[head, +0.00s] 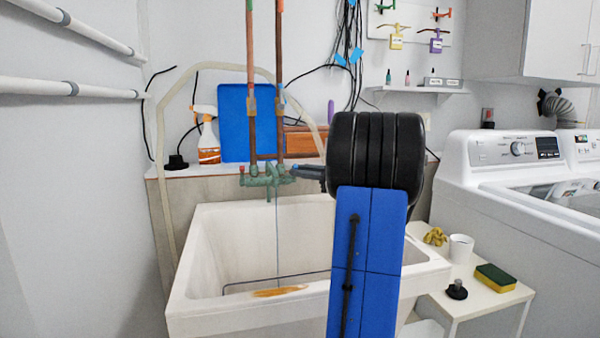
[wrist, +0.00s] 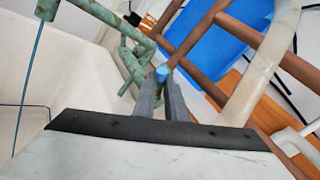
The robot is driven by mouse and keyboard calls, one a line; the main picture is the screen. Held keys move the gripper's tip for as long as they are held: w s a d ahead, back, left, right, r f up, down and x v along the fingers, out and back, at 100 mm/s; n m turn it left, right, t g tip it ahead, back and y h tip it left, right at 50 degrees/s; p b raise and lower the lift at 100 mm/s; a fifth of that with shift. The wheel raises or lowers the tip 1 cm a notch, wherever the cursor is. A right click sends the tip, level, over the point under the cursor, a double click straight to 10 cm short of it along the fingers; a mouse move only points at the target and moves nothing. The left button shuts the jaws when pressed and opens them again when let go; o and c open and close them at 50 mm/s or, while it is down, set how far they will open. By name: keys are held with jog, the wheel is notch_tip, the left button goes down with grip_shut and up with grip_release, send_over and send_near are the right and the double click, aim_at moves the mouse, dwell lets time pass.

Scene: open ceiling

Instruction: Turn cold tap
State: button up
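The green faucet (head: 265,178) is mounted at the back rim of the white sink, below two copper pipes. It also shows in the wrist view (wrist: 130,62). Its red knob (head: 242,169) is on the left. The cold tap's small blue knob (wrist: 162,74) shows in the wrist view between my fingertips; in the head view I cannot make it out behind my gripper. My gripper (head: 294,172) reaches in from the right at the faucet's right end. In the wrist view its two grey fingers (wrist: 162,88) stand close together, one on each side of the blue knob, and appear closed on it.
The white sink basin (head: 195,245) lies below my gripper. A spray bottle (head: 208,140) and a blue board (head: 232,120) stand behind the faucet. A side table (head: 478,300) holds a cup (head: 461,248) and a sponge (head: 495,277), with washing machines (head: 475,200) at right.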

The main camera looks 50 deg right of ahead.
grip_shut()
jog(key=shift+w+d+r+m+g, duration=0.1)
jog(key=shift+w+r+m+g, duration=0.15)
jog(key=shift+m+g, duration=0.25)
jog(key=o, duration=0.6)
grip_release()
jog(key=v, duration=1.7)
jog(key=shift+s+f, duration=0.1)
jog(key=shift+s, duration=0.2)
